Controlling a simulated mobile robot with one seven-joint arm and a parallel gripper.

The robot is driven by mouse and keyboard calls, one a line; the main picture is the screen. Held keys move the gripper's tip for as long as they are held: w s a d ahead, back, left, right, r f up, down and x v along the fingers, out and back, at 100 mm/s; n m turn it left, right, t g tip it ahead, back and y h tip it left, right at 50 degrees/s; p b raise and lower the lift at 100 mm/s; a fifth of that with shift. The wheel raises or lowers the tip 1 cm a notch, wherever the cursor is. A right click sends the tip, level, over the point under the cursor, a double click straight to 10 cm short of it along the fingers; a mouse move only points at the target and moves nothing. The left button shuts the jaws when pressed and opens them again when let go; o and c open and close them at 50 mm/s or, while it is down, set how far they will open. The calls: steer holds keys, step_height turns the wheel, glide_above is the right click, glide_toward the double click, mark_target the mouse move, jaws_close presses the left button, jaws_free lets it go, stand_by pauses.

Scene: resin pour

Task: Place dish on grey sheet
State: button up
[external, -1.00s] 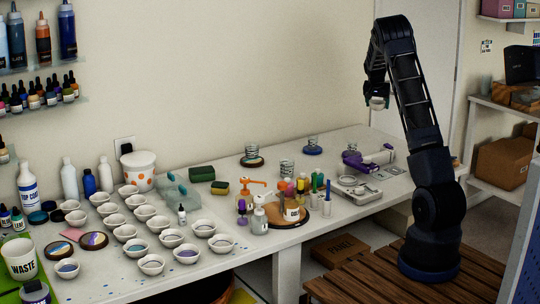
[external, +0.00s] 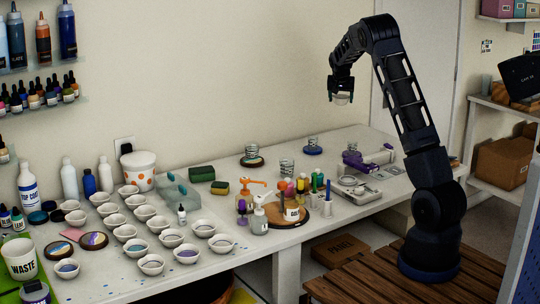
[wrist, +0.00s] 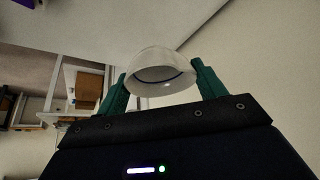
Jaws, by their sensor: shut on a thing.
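My gripper (external: 341,95) is raised high above the back right part of the table, in front of the wall. It is shut on a small pale, see-through dish (wrist: 160,70), held between its two green fingers in the wrist view. The dish also shows as a small pale shape under the gripper in the external view (external: 342,99). It is well clear of the table. A flat grey piece (external: 393,170) lies at the table's right end; I cannot tell for sure that it is the grey sheet.
The white table (external: 250,262) holds several small white cups at the left.

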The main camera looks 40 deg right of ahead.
steer(key=w+a+n+t+y, duration=0.1)
steer(key=w+a+n, duration=0.1)
steer(key=a, duration=1.5)
steer(key=w+a+n+y, duration=0.1)
steer(key=w+a+n, duration=0.2)
steer(key=a, duration=1.4)
steer(key=w+a+n+t+y, duration=0.1)
steer(key=w+a+n, duration=0.1)
steer(key=a, duration=1.5)
steer(key=s+a+n+y, duration=0.1)
steer(key=s+a, duration=0.3)
steer(key=a, duration=0.6)
steer(key=s+a+n+y, duration=0.15)
steer(key=s+a, duration=0.25)
steer(key=a, duration=0.7)
steer(key=s+a+n, duration=0.2)
steer(key=s+a, duration=0.1)
steer(key=a, duration=0.7)
steer(key=n+g+y, duration=0.2)
steer(key=n+y, duration=0.1)
steer(key=n, duration=0.3)
glide_above(110, 283)
steer(key=s+d, duration=0.1)
steer(key=f, duration=1.9)
steer(key=shift+s+d+f, duration=0.1)
steer(key=shift+d+f, duration=0.1)
steer(key=shift+f, duration=0.2)
steer(key=shift+f, duration=0.1)
